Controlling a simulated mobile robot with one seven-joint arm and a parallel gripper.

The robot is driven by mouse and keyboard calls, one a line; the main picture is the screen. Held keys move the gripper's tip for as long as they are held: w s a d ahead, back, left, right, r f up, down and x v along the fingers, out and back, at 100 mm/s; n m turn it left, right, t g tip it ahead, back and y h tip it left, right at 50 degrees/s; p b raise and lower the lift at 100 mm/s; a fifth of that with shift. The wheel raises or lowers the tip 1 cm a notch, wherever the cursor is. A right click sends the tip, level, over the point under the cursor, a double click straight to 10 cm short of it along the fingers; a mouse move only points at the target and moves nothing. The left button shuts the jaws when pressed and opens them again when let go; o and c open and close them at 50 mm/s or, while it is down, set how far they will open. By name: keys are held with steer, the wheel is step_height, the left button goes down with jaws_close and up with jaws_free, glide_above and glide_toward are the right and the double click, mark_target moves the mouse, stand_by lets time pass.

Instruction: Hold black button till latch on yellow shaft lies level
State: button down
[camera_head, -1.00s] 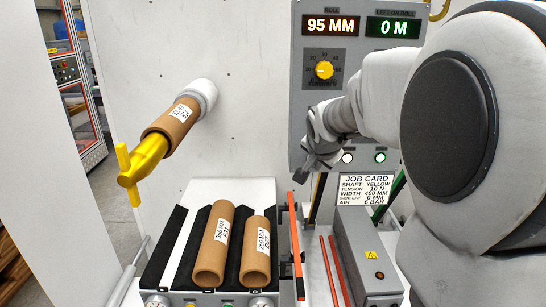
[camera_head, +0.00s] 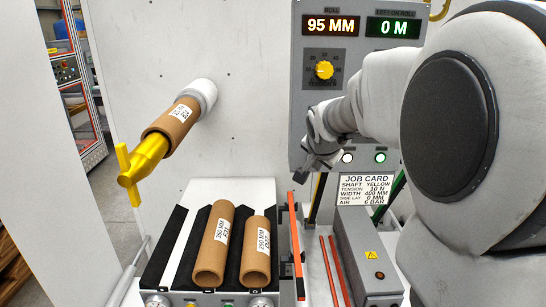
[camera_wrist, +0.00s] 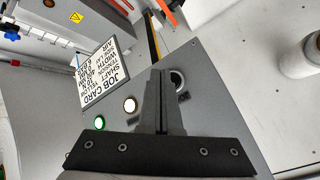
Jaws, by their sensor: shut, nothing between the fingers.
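The yellow shaft (camera_head: 148,158) sticks out from the white wall at the left in the head view, with a brown core (camera_head: 172,127) around it. The yellow latch (camera_head: 128,175) at its free end stands near upright, slightly tilted, across the shaft. My gripper (camera_head: 301,177) is shut and empty at the lower left of the grey control panel. In the wrist view my shut fingers (camera_wrist: 160,75) point at the panel, beside the black button (camera_wrist: 178,80) in its pale ring. The fingers partly hide the button; I cannot tell whether they touch it.
A lit white button (camera_wrist: 130,104) and a lit green button (camera_wrist: 99,122) sit beside the black one. The job card (camera_head: 366,189) hangs below the panel. Two loose cores (camera_head: 214,246) lie on a black rack. A red-orange bar (camera_head: 296,245) stands right of it.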

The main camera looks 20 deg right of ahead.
steer(key=shift+w, duration=0.15)
steer(key=shift+w+d, duration=0.1)
steer(key=shift+w, duration=0.2)
steer(key=shift+w+d+b, duration=0.15)
steer(key=shift+w+b, duration=0.15)
steer(key=shift+w, duration=0.15)
stand_by(2.2)
steer(key=shift+s, duration=0.1)
stand_by(1.5)
steer(key=shift+s+a+b, duration=0.25)
steer(key=shift+s+b, duration=0.3)
steer(key=shift+s, duration=0.2)
